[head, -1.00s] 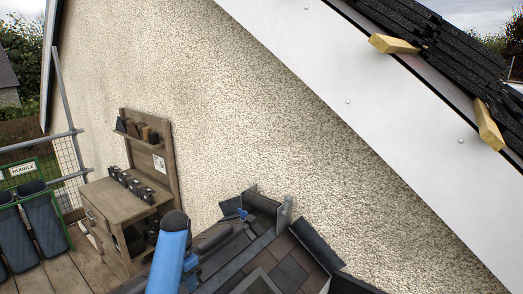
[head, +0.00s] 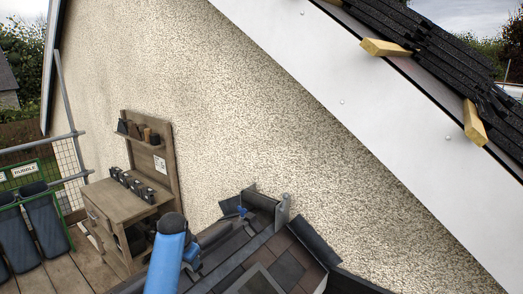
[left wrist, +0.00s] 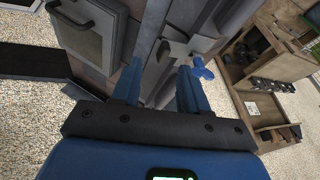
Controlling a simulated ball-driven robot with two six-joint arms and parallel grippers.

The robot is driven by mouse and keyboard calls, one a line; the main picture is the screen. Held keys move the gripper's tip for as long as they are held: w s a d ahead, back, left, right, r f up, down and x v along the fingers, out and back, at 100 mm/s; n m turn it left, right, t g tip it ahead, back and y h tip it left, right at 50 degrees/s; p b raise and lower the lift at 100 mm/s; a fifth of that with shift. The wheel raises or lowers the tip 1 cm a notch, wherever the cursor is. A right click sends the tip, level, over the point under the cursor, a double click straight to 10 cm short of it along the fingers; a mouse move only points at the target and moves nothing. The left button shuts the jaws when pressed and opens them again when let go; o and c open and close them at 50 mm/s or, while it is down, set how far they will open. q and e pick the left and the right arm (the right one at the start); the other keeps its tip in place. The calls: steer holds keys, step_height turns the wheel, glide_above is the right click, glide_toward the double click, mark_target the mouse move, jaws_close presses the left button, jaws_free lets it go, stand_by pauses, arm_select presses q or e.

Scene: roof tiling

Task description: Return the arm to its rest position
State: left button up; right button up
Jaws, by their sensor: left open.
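My left arm (head: 170,255), blue with a dark joint, rises at the bottom of the head view, left of the small tiled roof. The left gripper's fingertips cannot be made out there. In the left wrist view the left gripper (left wrist: 158,85) has its two blue fingers apart, with nothing held between them. Grey roof parts, a metal bracket (left wrist: 172,50) and a blue knob (left wrist: 203,70) lie beyond the fingers; I cannot tell how far off. My right gripper is in neither view.
The small tiled roof (head: 285,268) with an upright bracket (head: 283,209) stands against the pebbled wall (head: 240,110). A wooden workbench (head: 112,197) is to the left, with dark bins (head: 45,225) beyond. Stacked dark tiles (head: 440,50) and wood blocks (head: 385,48) lie along the upper roof edge.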

arm_select(q)
steer(key=s+f+n+t+b, duration=0.2)
steer(key=s+f+t+b, duration=0.2)
steer(key=s, duration=1.1)
steer(key=s+d+f+n+t+b, duration=0.1)
steer(key=s+f+t+b, duration=0.3)
steer(key=s, duration=1.1)
steer(key=s+f+n+t+b, duration=0.2)
steer(key=s+f+t+b, duration=0.3)
steer(key=s+f, duration=0.5)
steer(key=s+b, duration=0.2)
steer(key=s, duration=0.3)
steer(key=shift+s+d+f+n+b, duration=0.25)
steer(key=shift+f+n+b, duration=0.1)
steer(key=shift+n, duration=0.05)
